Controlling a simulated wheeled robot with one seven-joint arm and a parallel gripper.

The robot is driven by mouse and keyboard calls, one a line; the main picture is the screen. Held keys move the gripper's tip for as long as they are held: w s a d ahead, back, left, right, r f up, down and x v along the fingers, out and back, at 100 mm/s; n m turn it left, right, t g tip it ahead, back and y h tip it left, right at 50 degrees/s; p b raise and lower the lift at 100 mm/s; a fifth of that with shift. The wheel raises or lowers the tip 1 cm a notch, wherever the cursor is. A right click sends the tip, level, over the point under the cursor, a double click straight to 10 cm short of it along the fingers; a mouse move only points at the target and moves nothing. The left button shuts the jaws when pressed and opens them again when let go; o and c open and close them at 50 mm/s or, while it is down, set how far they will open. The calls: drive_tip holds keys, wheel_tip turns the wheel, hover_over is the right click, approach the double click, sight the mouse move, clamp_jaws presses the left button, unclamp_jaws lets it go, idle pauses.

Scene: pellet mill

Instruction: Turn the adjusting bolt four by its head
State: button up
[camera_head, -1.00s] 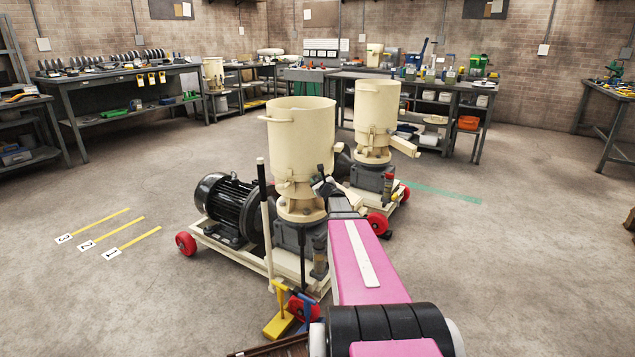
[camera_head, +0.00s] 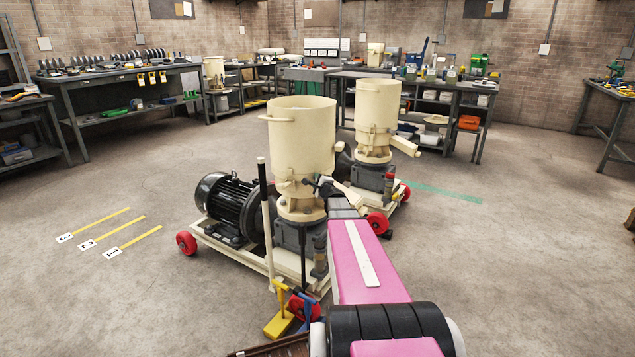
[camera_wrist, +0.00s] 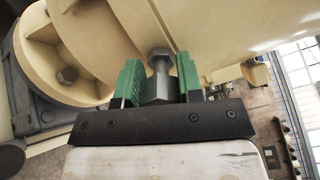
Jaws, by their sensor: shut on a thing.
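The adjusting bolt (camera_wrist: 157,89) is a grey hex head on a shank with a hex nut behind it, set against the cream mill body. I cannot read its number. My gripper (camera_wrist: 158,78) has green-lined jaws, shut on the bolt head, one jaw on each side. In the head view, my gripper (camera_head: 318,184) is at the lower part of the near pellet mill (camera_head: 300,140), below its cream hopper. The bolt itself is too small to make out there.
A black motor (camera_head: 229,200) and cream frame with red wheels sit beside the mill. A cream upright lever (camera_head: 267,225) stands close left of my arm. A second mill (camera_head: 375,120) is behind. Left floor is open.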

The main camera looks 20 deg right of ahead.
drive_tip(key=shift+f+n, duration=0.15)
drive_tip(key=shift+n, duration=1.75)
drive_tip(key=o, duration=0.9)
drive_tip(key=shift+o, duration=0.2)
drive_tip(key=shift+s, duration=0.1)
drive_tip(key=s, duration=1)
drive_tip(key=shift+s+d, duration=0.25)
drive_tip(key=shift+s, duration=0.1)
